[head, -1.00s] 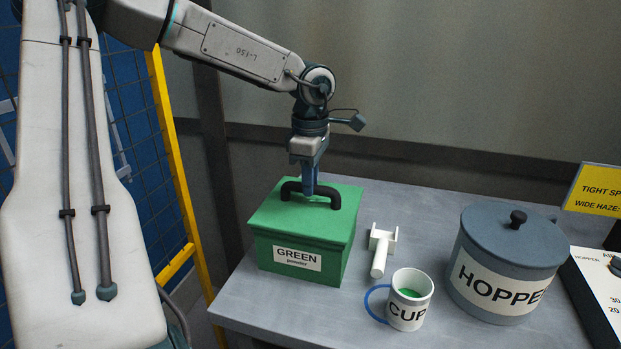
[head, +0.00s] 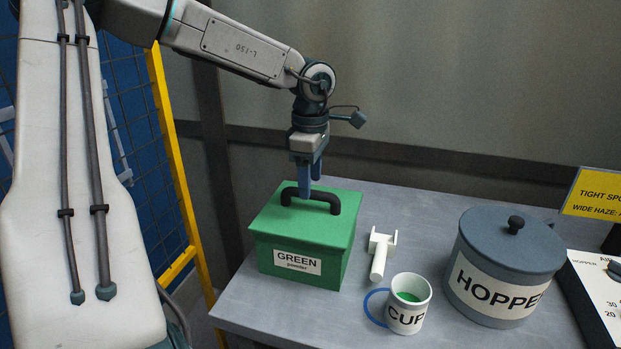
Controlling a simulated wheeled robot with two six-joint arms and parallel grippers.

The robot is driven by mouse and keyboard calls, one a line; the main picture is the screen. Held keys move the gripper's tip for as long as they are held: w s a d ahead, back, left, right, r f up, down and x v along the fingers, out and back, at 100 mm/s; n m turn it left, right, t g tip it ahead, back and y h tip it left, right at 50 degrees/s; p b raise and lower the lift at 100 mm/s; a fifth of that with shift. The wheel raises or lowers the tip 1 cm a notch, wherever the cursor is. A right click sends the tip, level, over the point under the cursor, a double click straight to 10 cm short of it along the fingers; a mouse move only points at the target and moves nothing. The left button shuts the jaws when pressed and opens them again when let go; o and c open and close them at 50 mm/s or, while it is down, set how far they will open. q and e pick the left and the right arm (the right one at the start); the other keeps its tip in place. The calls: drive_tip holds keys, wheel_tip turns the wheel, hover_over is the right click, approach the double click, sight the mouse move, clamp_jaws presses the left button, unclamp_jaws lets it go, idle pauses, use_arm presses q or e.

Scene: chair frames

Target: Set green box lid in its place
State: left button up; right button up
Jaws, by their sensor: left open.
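The green box (head: 278,262), labelled GREEN powder, stands at the left of the table. Its green lid (head: 335,208) sits on top, flush with the box as far as I can see, with a dark arched handle (head: 331,197) across it. My left gripper (head: 310,188) points down from above at the handle. Its blue fingers are open and their tips are at or just behind the handle; whether they touch it I cannot tell. My right gripper is not in the picture.
A white scoop-like piece (head: 380,252) lies right of the box. A white cup (head: 409,305) with green contents and a blue handle stands in front. A lidded grey hopper (head: 500,270) stands at right, near a yellow sign (head: 596,192) and a white panel (head: 597,290).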

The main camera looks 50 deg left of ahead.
use_arm(q)
drive_tip(key=shift+r+p, duration=2)
drive_tip(key=shift+r, duration=1.2)
drive_tip(key=shift+r, duration=0.1)
